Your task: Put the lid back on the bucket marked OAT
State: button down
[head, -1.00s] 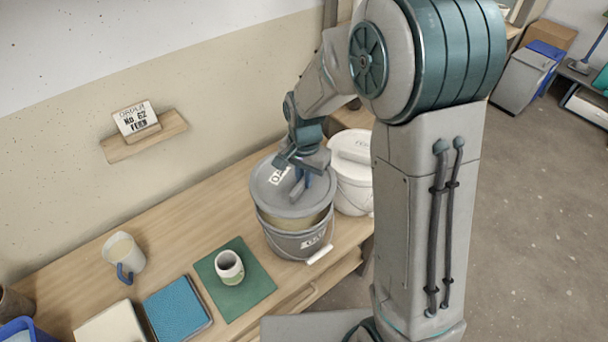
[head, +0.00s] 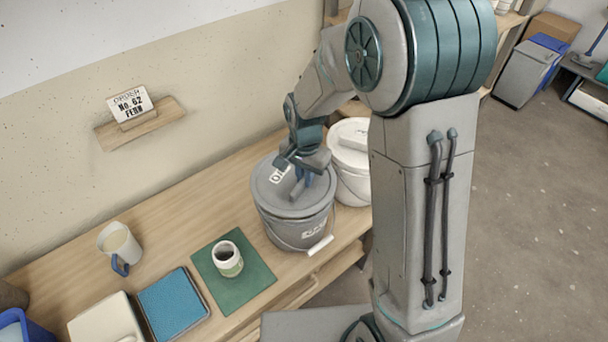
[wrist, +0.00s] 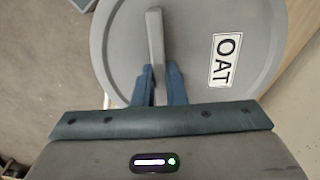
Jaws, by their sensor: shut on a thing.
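The grey lid (head: 268,187) lies on top of the grey bucket (head: 290,234) on the bench, level with its rim as far as the head view shows. The lid carries a white OAT label; in the wrist view the lid (wrist: 190,55) fills the upper middle, its label facing right. My gripper (head: 300,184) is shut on the lid's upright bar handle; the fingers also show in the wrist view (wrist: 159,84), one on each side of the handle. The bucket's front label is too small to read surely. Its wire bail hangs down at the front with a white grip.
A white lidded bucket (head: 352,180) stands close behind, to the right. A green mat (head: 250,290) with a small jar (head: 227,260), a blue book (head: 173,303) and a mug (head: 118,245) lie to the left. A wall shelf holds an order card (head: 130,104).

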jog(key=shift+f+b, duration=0.85)
jog(key=shift+b, duration=0.1)
dwell(1.7)
jog(key=c, duration=0.9)
grip_release()
jog(key=shift+r, duration=0.1)
jog(key=shift+r+p, duration=2.5)
jog(key=shift+r, duration=0.95)
grip_shut()
